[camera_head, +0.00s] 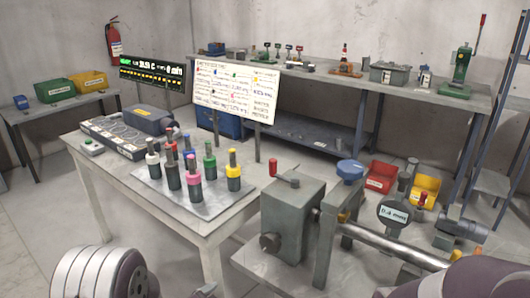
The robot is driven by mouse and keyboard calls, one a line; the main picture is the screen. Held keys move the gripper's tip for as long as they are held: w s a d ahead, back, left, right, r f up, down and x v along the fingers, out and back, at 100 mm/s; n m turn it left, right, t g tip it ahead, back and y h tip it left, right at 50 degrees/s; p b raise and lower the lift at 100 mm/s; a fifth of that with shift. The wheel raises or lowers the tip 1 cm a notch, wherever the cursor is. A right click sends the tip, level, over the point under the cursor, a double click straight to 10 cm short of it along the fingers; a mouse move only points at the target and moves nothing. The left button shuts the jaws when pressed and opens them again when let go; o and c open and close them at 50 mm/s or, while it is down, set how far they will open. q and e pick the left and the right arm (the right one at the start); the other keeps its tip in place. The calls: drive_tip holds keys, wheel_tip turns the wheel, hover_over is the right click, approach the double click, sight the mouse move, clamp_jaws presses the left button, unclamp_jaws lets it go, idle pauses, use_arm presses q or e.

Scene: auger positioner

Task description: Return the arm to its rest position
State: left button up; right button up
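A grey positioner block (292,212) stands at the front right on a light bench (246,258). It has a red-knobbed lever (273,168) on top and a round knob on its front. A blue knob (350,170) and a round dial gauge (393,213) reading about 0.4 mm stand to its right. A steel shaft (395,245) runs right from the block. Part of my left arm shows at the bottom left and part of my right arm at the bottom right. Neither gripper's fingers can be seen.
A white table (110,182) holds a metal plate (215,204) with several colour-topped tools, left of the block. Red (381,177) and yellow (424,188) bins sit behind the gauge. A text board (236,93) and long workbench (340,78) stand behind.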

use_arm(q)
drive_tip(key=s+a+n+g+y, duration=0.55)
drive_tip(key=s+a+g, duration=0.25)
drive_tip(key=s, duration=0.3)
drive_tip(key=s+r+n+g, duration=0.2)
drive_tip(key=s+r+n, duration=0.15)
drive_tip(key=s, duration=0.35)
wheel_tip(320, 180, up, 19)
drive_tip(key=w+p, duration=0.1)
drive_tip(key=p, duration=1.5)
drive_tip(key=shift+w+d+t, duration=0.15)
drive_tip(key=shift+d+t, duration=0.15)
drive_tip(key=shift+d, duration=0.15)
use_arm(e)
wheel_tip(320, 180, up, 16)
drive_tip(key=shift+r, duration=0.2)
drive_tip(key=shift+o, duration=0.3)
